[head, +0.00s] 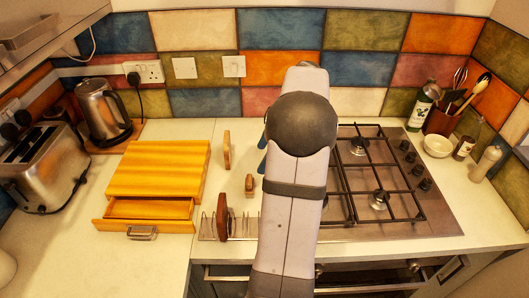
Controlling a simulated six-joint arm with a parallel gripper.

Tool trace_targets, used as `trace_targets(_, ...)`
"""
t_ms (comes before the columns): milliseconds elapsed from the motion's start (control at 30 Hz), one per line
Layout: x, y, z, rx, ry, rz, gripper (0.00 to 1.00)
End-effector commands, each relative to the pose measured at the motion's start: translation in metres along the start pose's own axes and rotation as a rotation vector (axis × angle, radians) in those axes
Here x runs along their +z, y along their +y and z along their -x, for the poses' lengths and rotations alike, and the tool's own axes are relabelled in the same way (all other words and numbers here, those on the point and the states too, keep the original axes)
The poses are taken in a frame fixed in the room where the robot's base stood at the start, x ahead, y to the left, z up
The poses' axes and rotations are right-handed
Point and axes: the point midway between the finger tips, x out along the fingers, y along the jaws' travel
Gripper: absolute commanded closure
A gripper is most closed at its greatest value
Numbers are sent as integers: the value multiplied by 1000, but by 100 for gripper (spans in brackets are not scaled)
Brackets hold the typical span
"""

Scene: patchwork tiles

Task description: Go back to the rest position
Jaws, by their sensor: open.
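My arm rises through the middle of the head view, and its thick links cover much of what lies behind them. Two blue finger parts of my gripper (263,154) show just left of the arm, over the counter. They stand apart with nothing visible between them, so my gripper looks open and empty. The rest of my gripper is hidden behind the arm. A wooden box with an open drawer (150,208) stands to the left. A wire rack (240,226) holding a brown upright piece (222,216) is near the counter's front edge.
Two small wooden pieces (227,150) (250,184) stand between box and arm. A gas hob (425,215) lies right, partly behind my arm. Kettle (103,110) and toaster (45,170) stand left. A bottle (420,108), utensil pot (438,121) and white bowl (438,147) stand back right.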

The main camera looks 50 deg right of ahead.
Motion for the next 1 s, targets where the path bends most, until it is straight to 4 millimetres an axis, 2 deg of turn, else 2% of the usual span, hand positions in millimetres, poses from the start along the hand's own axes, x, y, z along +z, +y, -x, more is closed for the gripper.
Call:
trace_targets(267, -1, 0, 0, -1, 0, -1, 30)
trace_targets(367, -15, -7, -4, -13, 1, -30, 30)
trace_targets(467, -42, -21, -11, -36, 0, -91, 30)
trace_targets(567, -77, -47, -21, -70, -7, -189, 30)
trace_targets(667, -116, -84, -34, -111, -26, -315, 30)
trace_targets(800, -159, -149, -51, -164, -75, -510, 30)
trace_targets(867, -166, -176, -62, -171, -115, -585, 30)
trace_targets(900, -164, -192, -72, -160, -153, -623, 30)
trace_targets(1000, -148, -221, -96, -99, -248, -680, 30)
